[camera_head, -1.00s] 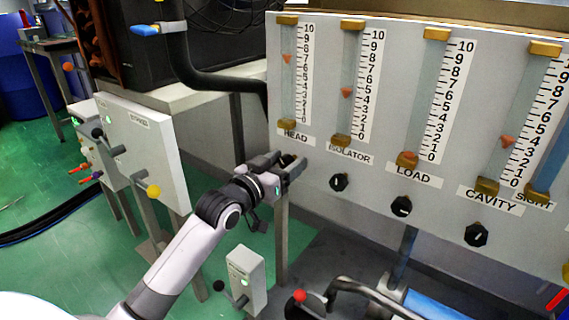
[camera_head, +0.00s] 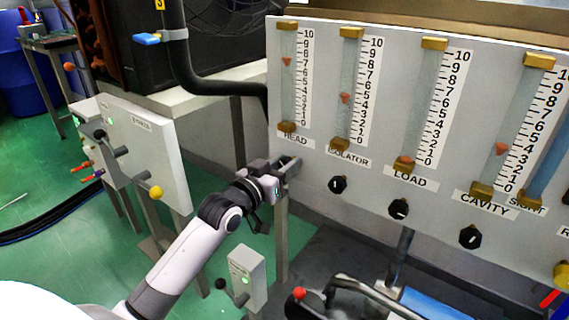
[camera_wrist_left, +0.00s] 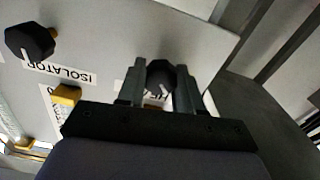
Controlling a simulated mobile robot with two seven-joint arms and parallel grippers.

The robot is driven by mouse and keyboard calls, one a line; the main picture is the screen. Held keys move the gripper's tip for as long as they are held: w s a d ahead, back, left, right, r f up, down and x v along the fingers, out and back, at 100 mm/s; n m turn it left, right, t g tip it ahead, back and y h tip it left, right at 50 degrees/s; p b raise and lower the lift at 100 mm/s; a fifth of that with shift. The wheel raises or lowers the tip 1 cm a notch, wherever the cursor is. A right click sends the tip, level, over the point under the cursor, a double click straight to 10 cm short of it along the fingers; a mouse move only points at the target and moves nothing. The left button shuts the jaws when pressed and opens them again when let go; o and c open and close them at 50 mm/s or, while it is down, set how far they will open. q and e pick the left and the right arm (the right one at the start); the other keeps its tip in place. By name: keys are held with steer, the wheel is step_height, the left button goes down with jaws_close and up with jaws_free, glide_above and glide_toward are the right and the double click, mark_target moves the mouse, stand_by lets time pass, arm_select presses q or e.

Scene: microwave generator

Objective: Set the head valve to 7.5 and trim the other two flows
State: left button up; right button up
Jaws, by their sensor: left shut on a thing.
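A light panel (camera_head: 310,165) carries upright flow gauges with orange floats. The HEAD gauge (camera_head: 287,90) has its float near 7. The ISOLATOR float (camera_head: 345,97) is near 5, the LOAD float (camera_head: 405,160) near 0 and the CAVITY float (camera_head: 502,149) between 3 and 4. My left gripper (camera_head: 288,166) is at the panel below the HEAD label, shut on the black head knob (camera_wrist_left: 160,78). The wrist view shows the knob between both fingers. The isolator knob (camera_head: 338,185), load knob (camera_head: 398,209) and cavity knob (camera_head: 470,236) are free. My right gripper is out of view.
A white box (camera_head: 145,150) with a yellow-ended lever (camera_head: 155,193) stands left of my left arm. A small box (camera_head: 247,279) with a black-ended lever stands below it.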

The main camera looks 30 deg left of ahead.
arm_select(q)
steer(key=o, duration=1)
steer(key=shift+r, duration=0.1)
steer(key=shift+o, duration=0.2)
steer(key=shift+s+a+p, duration=0.1)
steer(key=shift+s+p, duration=0.2)
steer(key=shift+s, duration=0.25)
steer(key=s+p, duration=0.1)
steer(key=s, duration=0.5)
steer(key=shift+a+p, duration=0.4)
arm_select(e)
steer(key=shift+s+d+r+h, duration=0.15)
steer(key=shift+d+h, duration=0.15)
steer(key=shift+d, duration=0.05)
